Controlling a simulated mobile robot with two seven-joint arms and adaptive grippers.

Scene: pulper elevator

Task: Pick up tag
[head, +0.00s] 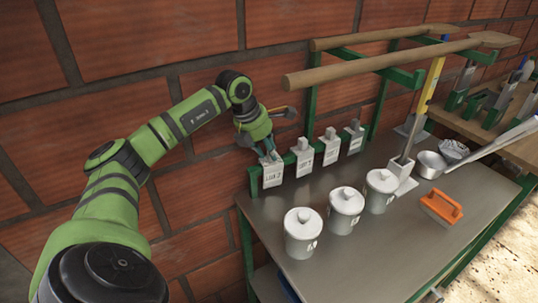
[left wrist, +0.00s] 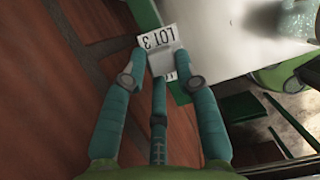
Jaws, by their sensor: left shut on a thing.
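A white tag reading LOT 3 (left wrist: 157,38) shows upside down in the left wrist view, at the fingertips of my left gripper (left wrist: 158,75). In the head view this tag (head: 272,174) is the nearest in a row on the green rail (head: 254,182) at the back of the metal table. My left gripper (head: 270,155) is above it, shut on its upper grey part. The tag still overlaps the rail; I cannot tell whether it is clear of its peg. Other white tags (head: 303,160), (head: 330,148) and (head: 355,138) hang farther right. My right gripper is not in view.
Three lidded white canisters (head: 303,238) stand on the metal table (head: 365,262). An orange-handled brush (head: 441,208) and a metal bowl (head: 430,165) are to the right. Wooden-handled tools (head: 380,60) lie on green brackets above the tags. A brick wall (head: 200,190) is close behind my gripper.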

